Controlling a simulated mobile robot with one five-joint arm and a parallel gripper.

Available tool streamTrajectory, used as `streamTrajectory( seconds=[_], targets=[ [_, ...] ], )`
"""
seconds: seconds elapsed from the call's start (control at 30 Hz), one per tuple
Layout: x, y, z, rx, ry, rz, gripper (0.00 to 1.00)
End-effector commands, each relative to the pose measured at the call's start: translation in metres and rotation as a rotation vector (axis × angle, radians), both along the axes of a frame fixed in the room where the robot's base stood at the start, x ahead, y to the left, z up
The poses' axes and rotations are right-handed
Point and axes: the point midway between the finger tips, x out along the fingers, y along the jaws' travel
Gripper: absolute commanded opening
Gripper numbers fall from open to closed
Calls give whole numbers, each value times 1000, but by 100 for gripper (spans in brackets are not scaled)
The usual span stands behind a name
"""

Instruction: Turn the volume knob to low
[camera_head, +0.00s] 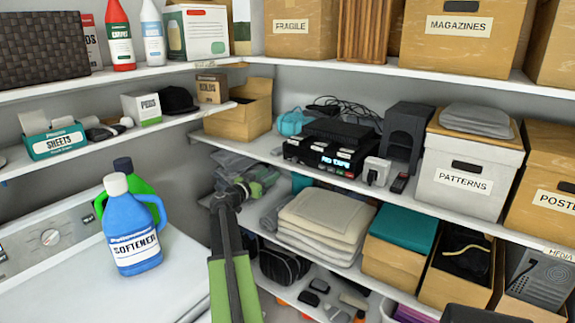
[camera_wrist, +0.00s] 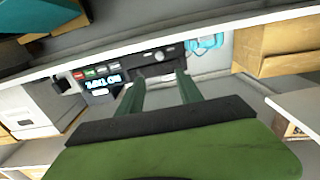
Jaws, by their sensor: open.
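The black stereo unit (camera_head: 325,155) with a lit display sits on the middle shelf. Its front also shows in the wrist view (camera_wrist: 103,78), which looks upside down. My gripper (camera_head: 245,184) is below and left of the stereo in the head view, in front of the shelves. In the wrist view its two green fingers (camera_wrist: 157,82) are apart, with nothing visible between them. They point toward the stereo's front and overlap part of it.
An open cardboard box (camera_head: 240,112) and a turquoise item (camera_head: 293,121) are left of the stereo. A dark speaker-like box (camera_head: 406,132) and the PATTERNS box (camera_head: 466,172) stand right. Folded cloths (camera_head: 320,228) lie below. A washer with a softener bottle (camera_head: 131,235) is left.

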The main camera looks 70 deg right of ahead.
Motion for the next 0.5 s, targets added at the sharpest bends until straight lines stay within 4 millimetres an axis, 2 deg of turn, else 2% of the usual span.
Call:
streamTrajectory(
  seconds=[0.03, 0.3, 0.5],
  targets=[
    [-3, -15, 0, 0, 0, -4, 43],
    [-20, -82, 0, 0, 1, -3, 43],
    [-31, -124, 0, 0, 1, -1, 43]
  ],
)
